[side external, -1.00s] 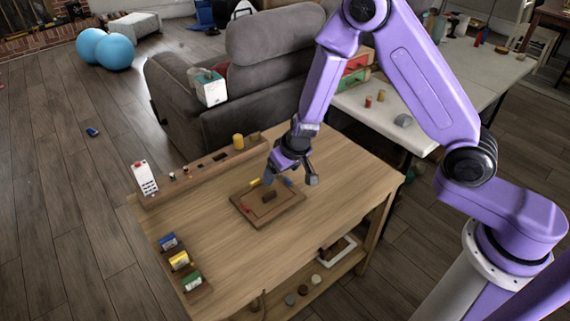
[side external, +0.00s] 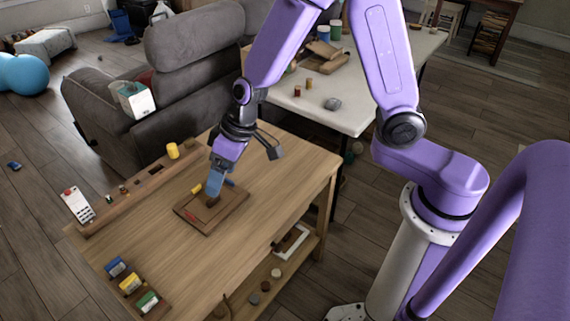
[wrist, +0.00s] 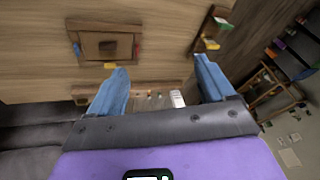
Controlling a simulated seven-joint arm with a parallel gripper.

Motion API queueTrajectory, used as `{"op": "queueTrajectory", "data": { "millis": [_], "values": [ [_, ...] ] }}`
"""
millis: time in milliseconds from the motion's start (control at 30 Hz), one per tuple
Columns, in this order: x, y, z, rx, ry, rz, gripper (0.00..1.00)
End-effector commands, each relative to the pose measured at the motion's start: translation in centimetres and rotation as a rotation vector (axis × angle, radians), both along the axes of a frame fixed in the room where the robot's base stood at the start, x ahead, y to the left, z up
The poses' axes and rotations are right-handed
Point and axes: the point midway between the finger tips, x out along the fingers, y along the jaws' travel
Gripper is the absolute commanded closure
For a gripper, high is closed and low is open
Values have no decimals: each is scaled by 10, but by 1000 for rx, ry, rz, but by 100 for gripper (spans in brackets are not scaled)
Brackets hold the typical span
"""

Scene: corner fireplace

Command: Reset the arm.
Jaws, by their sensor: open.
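My gripper (side external: 246,170) is open and empty over the wooden table (side external: 275,215). Its blue finger overlaps the back of the brown tray (side external: 205,228) in the side view; the gap between them is hard to judge. The tray holds a dark brown block (side external: 213,202), a yellow piece (side external: 196,189), a red piece (side external: 191,217) and a blue piece (side external: 229,183). In the wrist view, the open gripper (wrist: 163,68) has nothing between its fingers. The tray (wrist: 90,39) lies flat beyond the left finger, with the block (wrist: 108,48) in its middle.
A long wooden rack (side external: 130,188) with a yellow cylinder (side external: 173,151) runs along the table's far left edge, near a white box (side external: 78,204). A small rack of coloured boxes (side external: 131,282) stands front left. A grey sofa (side external: 165,105) and white table (side external: 352,115) stand behind.

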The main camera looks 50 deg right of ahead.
Motion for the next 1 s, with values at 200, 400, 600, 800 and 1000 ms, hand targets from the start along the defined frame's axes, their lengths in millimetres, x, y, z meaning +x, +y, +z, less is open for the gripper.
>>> {"op": "queueTrajectory", "data": {
  "millis": [200,400,600,800,1000],
  "values": [
    [-58,-3,29,3,55,193,18],
    [-114,-22,49,-39,100,353,18],
    [-166,-54,66,-117,127,494,18],
    [-210,-95,79,-222,127,609,18],
    [-236,-128,88,-311,110,675,18]
  ]
}}
